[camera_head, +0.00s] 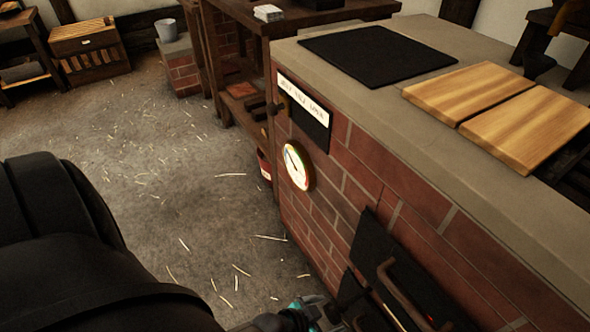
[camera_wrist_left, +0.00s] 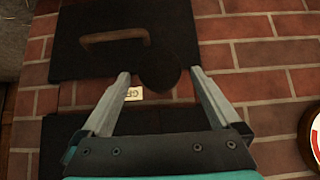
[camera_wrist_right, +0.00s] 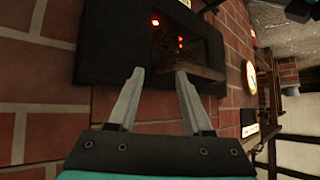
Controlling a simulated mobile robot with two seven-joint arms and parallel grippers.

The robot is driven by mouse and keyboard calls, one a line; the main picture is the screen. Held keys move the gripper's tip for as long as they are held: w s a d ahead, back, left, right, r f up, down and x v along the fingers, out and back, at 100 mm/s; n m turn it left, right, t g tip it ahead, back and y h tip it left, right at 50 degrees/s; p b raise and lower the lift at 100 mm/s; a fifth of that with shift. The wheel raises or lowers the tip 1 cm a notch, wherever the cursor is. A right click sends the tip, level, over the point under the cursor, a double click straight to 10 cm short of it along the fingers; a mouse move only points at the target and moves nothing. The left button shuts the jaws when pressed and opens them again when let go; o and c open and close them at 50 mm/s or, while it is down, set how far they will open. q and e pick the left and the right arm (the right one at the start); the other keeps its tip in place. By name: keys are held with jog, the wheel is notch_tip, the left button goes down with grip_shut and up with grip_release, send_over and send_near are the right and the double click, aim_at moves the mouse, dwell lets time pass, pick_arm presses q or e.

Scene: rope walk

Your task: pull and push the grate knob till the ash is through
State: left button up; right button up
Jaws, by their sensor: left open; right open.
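The grate knob (camera_wrist_left: 160,69) is a dark round knob in the left wrist view, near a small pale label (camera_wrist_left: 133,93) partly hidden. My left gripper (camera_wrist_left: 161,74) is open, with the knob showing between its fingertips; I cannot tell whether they touch it. The left gripper also shows at the bottom edge of the head view (camera_head: 325,315). My right gripper (camera_wrist_right: 158,72) is open in front of the brick stove face. A brown door handle (camera_wrist_right: 205,71) is close by its right fingertip; contact is unclear. I cannot make out ash.
The stove's black door (camera_head: 370,242) has a brown handle (camera_head: 402,292), with red glow beside it. A round gauge (camera_head: 297,166) and a labelled black plate (camera_head: 305,115) are on the brick front. Wooden boards (camera_head: 470,88) lie on the stove top.

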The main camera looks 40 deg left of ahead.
pick_arm(q)
jog(key=shift+p+v, duration=0.6)
jog(key=shift+v, duration=0.45)
pick_arm(e)
jog(key=s+d+g+h+p, duration=0.2)
jog(key=s+d+g, duration=0.2)
jog(key=d+g, duration=0.15)
pick_arm(q)
jog(key=p+v, duration=0.4)
jog(key=v, duration=0.6)
jog(key=shift+s, duration=0.2)
pick_arm(e)
notch_tip(320, 180, down, 9)
jog(key=s, duration=0.2)
jog(key=shift+d+g+h, duration=0.2)
jog(key=shift+g+h, duration=0.1)
jog(key=shift+g, duration=0.15)
pick_arm(q)
jog(key=shift+a+r, duration=0.1)
pick_arm(e)
jog(key=shift+f, duration=0.1)
